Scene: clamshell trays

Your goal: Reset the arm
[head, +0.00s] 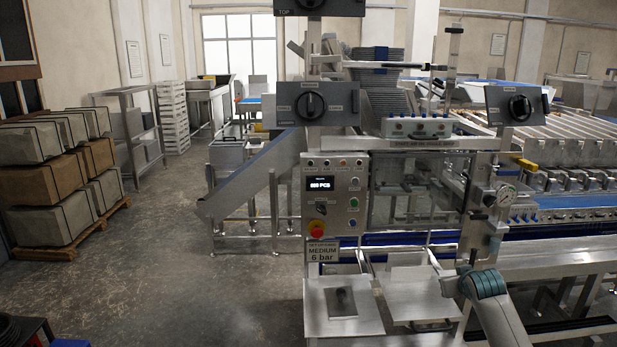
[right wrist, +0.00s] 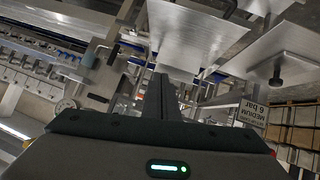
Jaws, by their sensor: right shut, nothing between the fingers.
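My right arm (head: 492,300) comes in at the lower right of the head view, in front of the tray machine (head: 335,190). In the right wrist view, my right gripper (right wrist: 160,82) is shut and empty, its dark fingers together below a metal plate (right wrist: 185,40). That view shows the scene upside down. In the head view I cannot make out the fingers clearly. A stack of dark clamshell trays (head: 385,95) stands on top of the machine. My left gripper is not in view.
The machine front has a display (head: 321,184), a red stop button (head: 316,228) and dark knob boxes (head: 312,104). Metal plates (head: 342,305) jut out at its lower front. A conveyor (head: 560,205) runs right. Strapped boxes (head: 50,215) stand left; the floor between is clear.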

